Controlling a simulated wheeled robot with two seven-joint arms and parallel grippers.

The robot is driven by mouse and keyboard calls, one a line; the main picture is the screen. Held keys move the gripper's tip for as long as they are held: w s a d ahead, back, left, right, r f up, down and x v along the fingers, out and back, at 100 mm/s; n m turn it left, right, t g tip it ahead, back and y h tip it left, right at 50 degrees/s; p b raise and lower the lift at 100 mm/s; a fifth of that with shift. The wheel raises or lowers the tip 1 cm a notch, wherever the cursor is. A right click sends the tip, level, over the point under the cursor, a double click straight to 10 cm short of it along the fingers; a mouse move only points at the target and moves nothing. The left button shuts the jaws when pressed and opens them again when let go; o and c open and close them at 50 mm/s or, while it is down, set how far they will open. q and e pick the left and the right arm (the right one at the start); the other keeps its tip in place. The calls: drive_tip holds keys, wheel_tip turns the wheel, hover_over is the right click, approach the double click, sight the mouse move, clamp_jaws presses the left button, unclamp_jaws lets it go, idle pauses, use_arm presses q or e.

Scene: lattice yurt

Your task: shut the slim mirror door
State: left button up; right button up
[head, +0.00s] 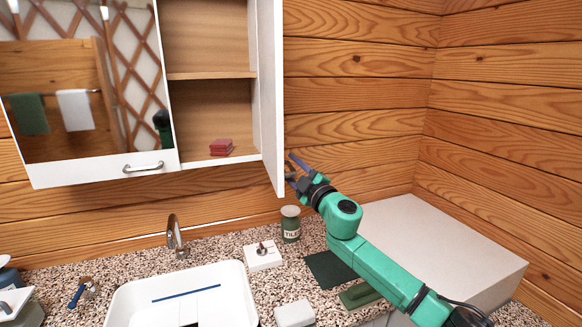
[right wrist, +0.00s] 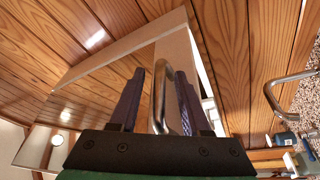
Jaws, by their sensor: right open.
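The slim mirror door (head: 268,100) stands swung open at the right side of the wall cabinet, its white inner face and edge showing in the head view. In the right wrist view its metal bar handle (right wrist: 161,95) rises between the two fingers of my right gripper (right wrist: 158,98). The fingers are open on either side of the handle; whether they touch it I cannot tell. In the head view my right gripper (head: 292,171) is at the door's lower outer corner. My left gripper is not in view.
The cabinet's wide mirror door (head: 85,90) is shut. Dark red items (head: 221,147) sit on the open bay's bottom shelf (head: 212,112). Below are a sink (head: 183,296), a tap (head: 175,236), a lidded jar (head: 290,224) and a white box (head: 450,235).

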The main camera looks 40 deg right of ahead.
clamp_jaws()
idle(1.4)
